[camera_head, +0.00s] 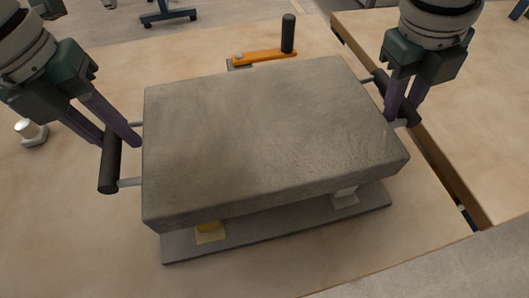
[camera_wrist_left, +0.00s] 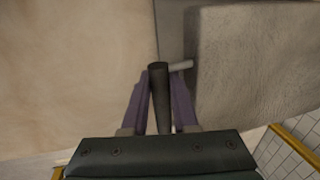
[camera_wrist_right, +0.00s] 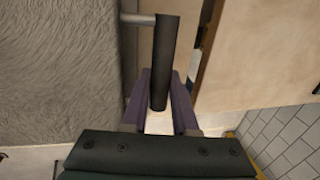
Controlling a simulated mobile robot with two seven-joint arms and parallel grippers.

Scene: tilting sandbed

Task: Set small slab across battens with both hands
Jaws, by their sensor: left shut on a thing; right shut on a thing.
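A thick grey slab (camera_head: 265,130) with a dark bar handle at each end spans the middle of the head view, slightly tilted in the picture. My left gripper (camera_head: 117,140) is shut on the left handle (camera_head: 110,170), also seen in the left wrist view (camera_wrist_left: 158,85). My right gripper (camera_head: 402,110) is shut on the right handle (camera_wrist_right: 165,55). A flat grey plate (camera_head: 280,232) lies beneath the slab. A yellow batten end (camera_head: 210,233) and a pale batten end (camera_head: 344,198) show under the front edge. Whether the slab touches them, I cannot tell.
An orange tool (camera_head: 263,56) with an upright black grip stands behind the slab. A pale knob on a grey base (camera_head: 30,131) sits at the left. A gap at the right separates the wooden table (camera_head: 90,235) from another wooden surface (camera_head: 490,120).

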